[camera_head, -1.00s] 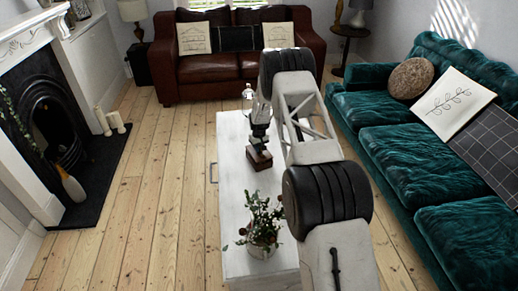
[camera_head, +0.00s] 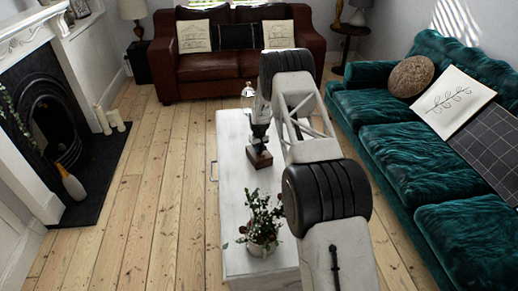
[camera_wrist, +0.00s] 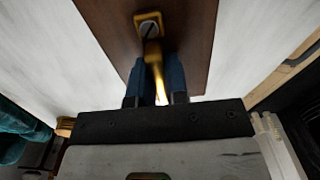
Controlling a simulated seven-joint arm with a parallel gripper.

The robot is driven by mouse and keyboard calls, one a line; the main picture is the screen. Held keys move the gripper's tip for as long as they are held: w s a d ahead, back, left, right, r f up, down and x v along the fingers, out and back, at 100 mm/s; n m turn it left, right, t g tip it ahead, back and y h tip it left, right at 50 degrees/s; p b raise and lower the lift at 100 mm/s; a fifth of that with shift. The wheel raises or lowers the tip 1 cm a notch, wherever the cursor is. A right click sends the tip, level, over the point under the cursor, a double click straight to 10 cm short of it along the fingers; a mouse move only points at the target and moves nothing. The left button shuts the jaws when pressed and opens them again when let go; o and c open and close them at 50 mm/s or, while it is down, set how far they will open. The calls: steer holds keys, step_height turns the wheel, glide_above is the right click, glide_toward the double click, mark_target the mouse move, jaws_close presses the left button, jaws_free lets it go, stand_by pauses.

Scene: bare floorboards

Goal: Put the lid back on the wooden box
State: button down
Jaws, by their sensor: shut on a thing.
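A dark brown wooden piece (camera_head: 260,158) shows just under my gripper (camera_head: 258,146) over the white table. In the wrist view a flat brown wooden panel, the lid (camera_wrist: 120,22), fills the top middle, with a brass knob (camera_wrist: 152,48) on it. My gripper (camera_wrist: 157,92) has its two blue-grey fingers closed around the knob's stem. The lid hides what is below it in the wrist view. I cannot tell in the head view where lid and box meet, or whether the lid rests on the box.
The white table (camera_head: 235,185) carries a potted plant (camera_head: 262,225) at its near end. A glass object (camera_head: 248,95) stands at the far end, partly behind my arm. A green sofa (camera_head: 400,135) is on the right, a brown sofa (camera_head: 200,75) behind. Floorboards (camera_head: 160,180) are clear on the left.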

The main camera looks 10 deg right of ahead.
steer(key=c, duration=1.1)
jaws_free()
steer(key=shift+o, duration=0.2)
steer(key=shift+r, duration=0.1)
steer(key=shift+r, duration=3.4)
